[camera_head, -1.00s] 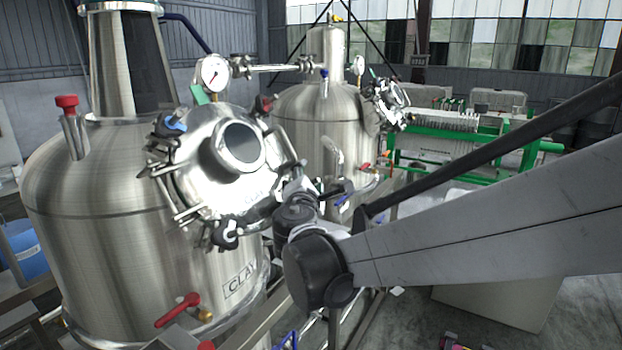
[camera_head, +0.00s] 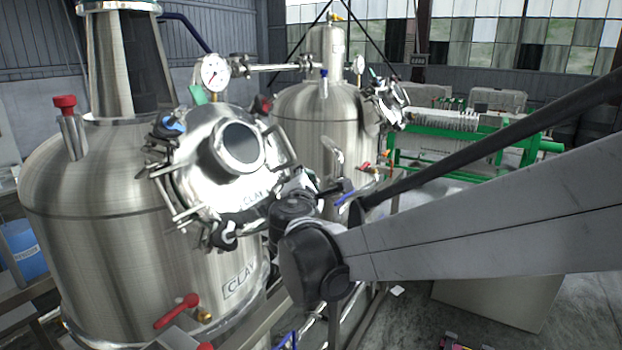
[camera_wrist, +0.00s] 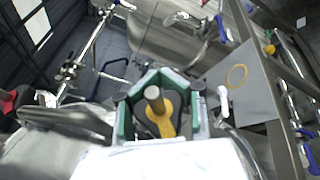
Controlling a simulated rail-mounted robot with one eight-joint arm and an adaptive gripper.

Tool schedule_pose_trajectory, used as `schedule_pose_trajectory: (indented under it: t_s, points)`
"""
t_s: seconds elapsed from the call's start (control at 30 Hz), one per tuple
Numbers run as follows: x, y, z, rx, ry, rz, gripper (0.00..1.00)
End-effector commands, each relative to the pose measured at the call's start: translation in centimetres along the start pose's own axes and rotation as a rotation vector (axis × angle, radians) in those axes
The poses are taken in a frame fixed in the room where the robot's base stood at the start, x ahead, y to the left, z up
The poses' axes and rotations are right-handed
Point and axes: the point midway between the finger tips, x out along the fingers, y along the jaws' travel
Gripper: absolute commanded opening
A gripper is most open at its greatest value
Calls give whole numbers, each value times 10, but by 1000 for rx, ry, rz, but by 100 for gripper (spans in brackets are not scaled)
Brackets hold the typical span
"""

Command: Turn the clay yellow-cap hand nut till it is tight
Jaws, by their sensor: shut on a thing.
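The yellow-cap hand nut (camera_wrist: 165,124) shows in the wrist view with a bare metal stud end standing up through it. My gripper (camera_wrist: 160,104) is around it, its green-lined fingers to either side, shut on the nut. The dark arms of the nut are partly hidden between the fingers. In the head view the clay tank (camera_head: 120,250) stands at left, with its tilted round manway lid (camera_head: 200,180) marked CLAY. My wrist is at the lid's right edge there, and it hides the nut and the fingertips.
Other hand nuts, one with a blue cap (camera_head: 172,124), sit around the lid. A pressure gauge (camera_head: 213,72) stands above it. A second tank (camera_head: 300,120) is close behind my wrist. A red-handled valve (camera_head: 177,310) is low on the clay tank.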

Motion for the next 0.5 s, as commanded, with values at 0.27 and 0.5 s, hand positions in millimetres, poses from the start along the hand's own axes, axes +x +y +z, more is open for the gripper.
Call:
schedule_pose_trajectory:
  t_s: [0.27,0.5]
  points:
    - [-4,-9,-2,67,3,-166,0]
    - [-5,-14,-2,123,2,-309,0]
